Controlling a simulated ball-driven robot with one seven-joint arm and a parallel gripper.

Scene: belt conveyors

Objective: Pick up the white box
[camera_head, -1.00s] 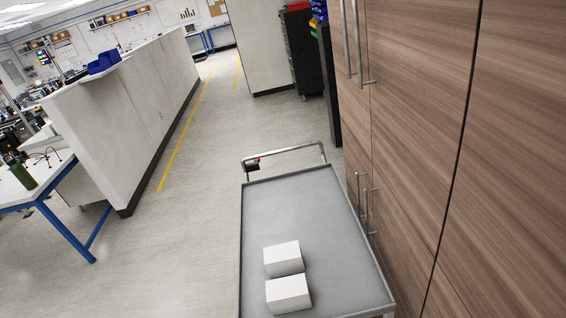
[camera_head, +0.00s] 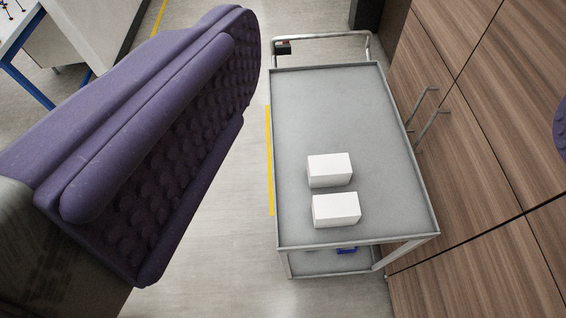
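Two white boxes lie close together on the grey top of a metal cart (camera_head: 340,105). The farther white box (camera_head: 330,170) is near the middle of the top. The nearer white box (camera_head: 336,210) is just in front of it, closer to the cart's near edge. My gripper (camera_head: 405,85) is open and empty. Its big purple, studded left finger fills the left of the view, and only a sliver of the right finger shows at the right edge. Both boxes appear in the gap between the fingers, beyond them and not touched.
Wood-panelled cabinets (camera_head: 480,160) with metal handles stand close along the cart's right side. The cart has a raised rim, a push handle (camera_head: 320,37) at the far end and a lower shelf with a blue item. Floor is clear left of the cart.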

